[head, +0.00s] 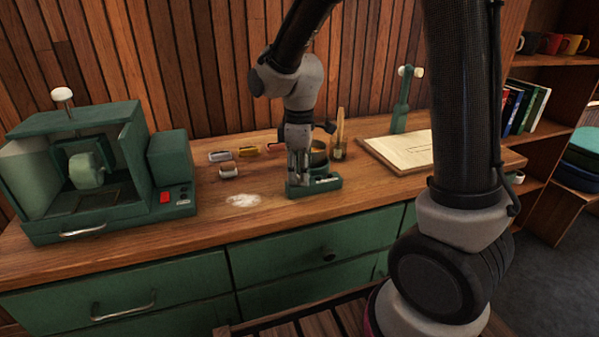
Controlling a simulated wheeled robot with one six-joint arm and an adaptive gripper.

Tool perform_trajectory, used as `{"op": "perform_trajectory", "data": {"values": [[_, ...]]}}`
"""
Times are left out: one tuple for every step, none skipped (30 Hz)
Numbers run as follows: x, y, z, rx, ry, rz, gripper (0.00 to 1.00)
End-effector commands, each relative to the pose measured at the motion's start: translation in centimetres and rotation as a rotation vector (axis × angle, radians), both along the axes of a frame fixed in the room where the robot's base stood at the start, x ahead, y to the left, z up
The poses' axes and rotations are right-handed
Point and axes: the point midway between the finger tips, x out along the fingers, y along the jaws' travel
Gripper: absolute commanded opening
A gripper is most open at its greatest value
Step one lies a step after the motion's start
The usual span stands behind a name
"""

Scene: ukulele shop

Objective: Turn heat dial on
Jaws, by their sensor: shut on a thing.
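A small green unit (331,184) with a dark front panel sits on the wooden counter, near its front edge. My gripper (299,178) points down over the left part of this unit. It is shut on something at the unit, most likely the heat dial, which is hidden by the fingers. I cannot read the dial's position. A round dark pot (319,157) with an amber top stands at the back of the unit, partly hidden by my gripper.
A green machine (85,216) with a red switch (165,197) stands at the left. Several small blocks, including a grey one (229,172), and a pale powder patch (243,200) lie left of my gripper. Drawers (300,255) are below.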

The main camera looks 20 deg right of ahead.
Motion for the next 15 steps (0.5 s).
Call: {"op": "perform_trajectory", "data": {"values": [[0.04, 0.00, 0.04, 0.000, -0.001, -0.027, 0.00], [0.04, 0.00, 0.04, 0.000, -0.001, -0.048, 0.00], [0.04, 0.00, 0.04, 0.000, -0.001, -0.078, 0.00], [0.04, 0.00, 0.04, 0.000, -0.001, -0.102, 0.00], [0.04, 0.00, 0.04, 0.000, -0.001, -0.127, 0.00], [0.04, 0.00, 0.04, 0.000, -0.001, -0.163, 0.00], [0.04, 0.00, 0.05, 0.000, -0.001, -0.190, 0.00], [0.04, 0.00, 0.05, 0.000, -0.001, -0.218, 0.00], [0.04, 0.00, 0.05, 0.000, -0.001, -0.256, 0.00], [0.04, 0.00, 0.05, 0.000, -0.001, -0.285, 0.00], [0.04, 0.00, 0.05, 0.000, -0.001, -0.313, 0.00], [0.04, 0.00, 0.05, 0.000, -0.001, -0.352, 0.00], [0.05, -0.01, 0.05, 0.000, -0.001, -0.380, 0.00], [0.05, -0.01, 0.05, 0.000, -0.001, -0.409, 0.00], [0.05, -0.01, 0.06, 0.000, -0.001, -0.447, 0.00]]}}
